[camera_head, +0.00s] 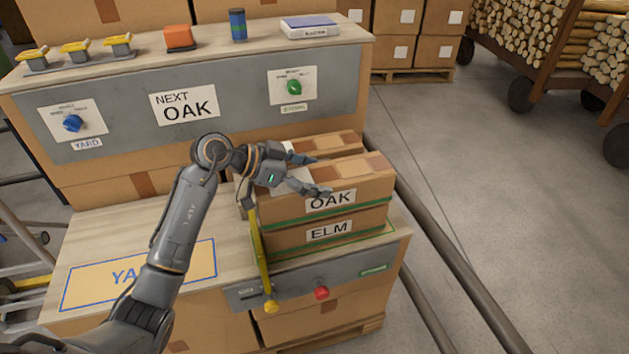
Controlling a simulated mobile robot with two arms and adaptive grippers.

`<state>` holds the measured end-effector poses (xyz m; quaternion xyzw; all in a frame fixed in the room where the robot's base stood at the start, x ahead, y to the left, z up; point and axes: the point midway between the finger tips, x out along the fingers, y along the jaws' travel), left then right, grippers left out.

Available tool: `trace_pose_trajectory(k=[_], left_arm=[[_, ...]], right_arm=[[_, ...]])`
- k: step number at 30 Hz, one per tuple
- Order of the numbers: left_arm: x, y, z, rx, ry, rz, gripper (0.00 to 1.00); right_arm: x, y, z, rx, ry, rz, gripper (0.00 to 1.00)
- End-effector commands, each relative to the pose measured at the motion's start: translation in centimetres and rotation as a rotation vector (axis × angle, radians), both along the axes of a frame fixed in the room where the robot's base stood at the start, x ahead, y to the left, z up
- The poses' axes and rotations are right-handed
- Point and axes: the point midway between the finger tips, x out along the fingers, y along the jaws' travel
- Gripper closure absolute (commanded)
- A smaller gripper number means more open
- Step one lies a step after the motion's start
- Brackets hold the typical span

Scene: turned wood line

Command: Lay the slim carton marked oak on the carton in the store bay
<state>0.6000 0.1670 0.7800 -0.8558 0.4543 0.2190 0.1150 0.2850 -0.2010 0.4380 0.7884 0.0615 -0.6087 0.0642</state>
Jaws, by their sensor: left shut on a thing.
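The slim carton marked OAK (345,198) lies flat on the carton marked ELM (325,233), at the right end of the low wooden bench. The two look roughly lined up, with a dark green line between them. The ELM carton stands in the store bay, its green outline (388,229) showing at the front right. My left gripper (322,175) is over the OAK carton's left part and is shut on it. Its fingers cover part of the carton's top. My right gripper is not in view.
Another carton (335,144) shows behind the OAK one. A yellow lever (261,250) hangs left of the stack, near a red knob (321,293). The blue-outlined yard bay (190,266) is free of cartons. A sign reading NEXT OAK (184,103) is on the grey panel.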

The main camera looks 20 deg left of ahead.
Motion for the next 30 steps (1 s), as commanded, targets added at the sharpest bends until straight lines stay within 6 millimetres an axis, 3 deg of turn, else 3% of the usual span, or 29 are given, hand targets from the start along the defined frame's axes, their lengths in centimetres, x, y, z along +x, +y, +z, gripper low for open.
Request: trace_pose_trajectory(k=[6, 17, 18, 20, 30], left_arm=[[0.02, 0.02, -0.57, -0.001, -0.003, 0.001, 0.67], [0.02, 0.03, -0.73, -0.002, -0.003, 0.000, 0.67], [-0.01, 0.04, -0.90, 0.000, 0.000, 0.000, 0.12], [-0.01, 0.04, -0.90, 0.000, 0.000, 0.000, 0.00], [-0.02, 0.04, -0.89, 0.000, 0.000, 0.000, 0.00]], right_arm=[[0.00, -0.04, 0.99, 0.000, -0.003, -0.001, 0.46], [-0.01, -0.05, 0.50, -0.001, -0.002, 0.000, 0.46], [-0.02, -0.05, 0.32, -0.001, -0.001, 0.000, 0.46], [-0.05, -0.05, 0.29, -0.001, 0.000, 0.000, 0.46], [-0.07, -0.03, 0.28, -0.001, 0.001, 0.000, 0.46]])
